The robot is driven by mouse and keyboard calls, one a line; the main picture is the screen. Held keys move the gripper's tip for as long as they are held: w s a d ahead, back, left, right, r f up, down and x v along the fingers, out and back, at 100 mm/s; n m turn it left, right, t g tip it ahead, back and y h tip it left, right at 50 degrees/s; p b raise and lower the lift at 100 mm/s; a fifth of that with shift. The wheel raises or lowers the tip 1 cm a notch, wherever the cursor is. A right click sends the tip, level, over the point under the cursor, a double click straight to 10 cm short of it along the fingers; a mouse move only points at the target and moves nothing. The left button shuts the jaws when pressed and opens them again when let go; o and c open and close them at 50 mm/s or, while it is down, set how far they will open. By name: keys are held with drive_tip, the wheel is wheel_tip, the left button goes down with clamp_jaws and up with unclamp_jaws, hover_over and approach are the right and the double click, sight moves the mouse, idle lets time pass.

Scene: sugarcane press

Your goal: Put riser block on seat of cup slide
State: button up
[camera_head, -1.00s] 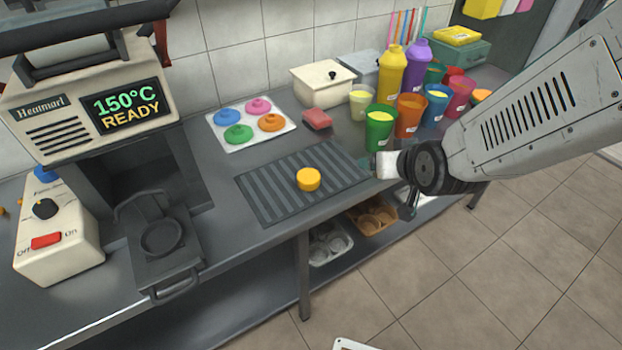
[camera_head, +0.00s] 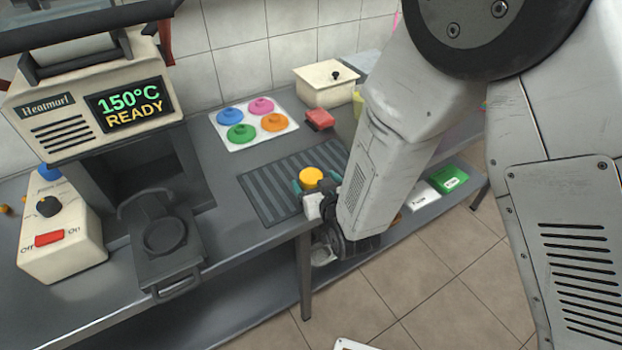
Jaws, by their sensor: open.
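The riser block, taken to be the short yellow round block (camera_head: 312,177), sits on the dark striped mat (camera_head: 262,190). My gripper (camera_head: 316,182) is open at the block, with one finger on its left side and one on its right. Whether the fingers touch it I cannot tell. The cup slide (camera_head: 160,262) is pulled out in front of the press at left. Its round ringed seat (camera_head: 165,236) is empty, with a curved guard behind it and a handle at the front.
The press (camera_head: 75,120) shows 150°C READY; a control box (camera_head: 60,235) with a red switch stands left. Colored lids (camera_head: 255,118), a red block (camera_head: 320,119) and a cream box (camera_head: 325,85) lie behind the mat. My arm hides the cups at right. Bare counter lies between mat and slide.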

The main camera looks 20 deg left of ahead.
drive_tip(key=shift+x, duration=1.15)
drive_tip(key=c, duration=1.2)
drive_tip(key=shift+o, duration=0.2)
drive_tip(key=shift+r, duration=0.15)
